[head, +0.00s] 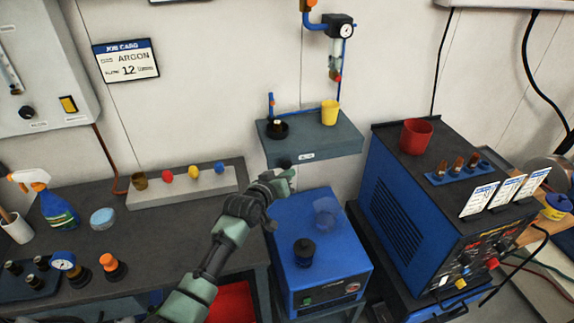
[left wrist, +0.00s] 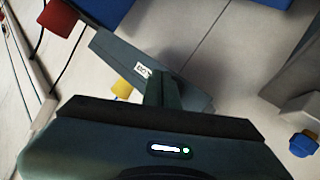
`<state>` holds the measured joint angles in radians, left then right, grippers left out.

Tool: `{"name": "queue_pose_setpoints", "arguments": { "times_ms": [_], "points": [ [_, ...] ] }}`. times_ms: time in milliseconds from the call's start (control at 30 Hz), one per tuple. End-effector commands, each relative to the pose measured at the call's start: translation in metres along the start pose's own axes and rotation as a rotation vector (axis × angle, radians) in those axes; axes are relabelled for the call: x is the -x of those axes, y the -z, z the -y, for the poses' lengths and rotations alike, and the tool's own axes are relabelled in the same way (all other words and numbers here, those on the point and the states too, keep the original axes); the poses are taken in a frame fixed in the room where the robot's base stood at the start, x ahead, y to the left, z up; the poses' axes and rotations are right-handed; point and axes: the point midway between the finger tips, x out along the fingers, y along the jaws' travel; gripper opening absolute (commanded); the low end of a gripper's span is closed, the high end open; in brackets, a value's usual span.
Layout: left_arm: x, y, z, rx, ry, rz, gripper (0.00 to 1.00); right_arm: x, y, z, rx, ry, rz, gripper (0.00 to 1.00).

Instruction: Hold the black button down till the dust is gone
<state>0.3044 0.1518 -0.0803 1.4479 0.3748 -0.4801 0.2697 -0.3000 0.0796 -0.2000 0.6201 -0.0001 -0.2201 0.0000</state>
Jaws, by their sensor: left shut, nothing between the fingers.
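A small black button (head: 284,162) sits on the front face of the grey wall shelf (head: 335,143), left of a white label. My left gripper (head: 287,178) is shut and empty, its tips just below and in front of the button; I cannot tell if they touch it. In the left wrist view the shut fingers (left wrist: 163,90) overlap the shelf (left wrist: 188,88) beside its label, and the button is not visible. A black dish (head: 277,129) stands on the shelf; I cannot make out dust. My right gripper is not in view.
A yellow cup (head: 329,113) stands on the shelf. Below is a blue cabinet (head: 325,265) with a black knob (head: 305,252) and a translucent bluish object (head: 326,212) on top. A blue welder (head: 395,185) with a red cup (head: 416,136) stands right.

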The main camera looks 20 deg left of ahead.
Motion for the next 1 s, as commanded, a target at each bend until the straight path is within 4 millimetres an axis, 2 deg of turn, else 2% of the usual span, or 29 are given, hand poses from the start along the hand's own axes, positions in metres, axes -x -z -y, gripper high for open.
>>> {"name": "queue_pose_setpoints", "arguments": {
  "times_ms": [167, 600, 1000],
  "points": [
    [0.002, -0.001, -0.003, 0.001, -0.001, 0.001, 0.0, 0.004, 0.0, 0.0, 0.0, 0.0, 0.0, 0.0],
    [0.032, -0.021, -0.024, 0.001, 0.0, 0.002, 0.0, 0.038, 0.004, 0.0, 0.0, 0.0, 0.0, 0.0],
    [0.035, -0.025, -0.026, 0.0, -0.001, 0.0, 0.0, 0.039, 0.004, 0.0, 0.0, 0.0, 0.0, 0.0]
  ]
}}
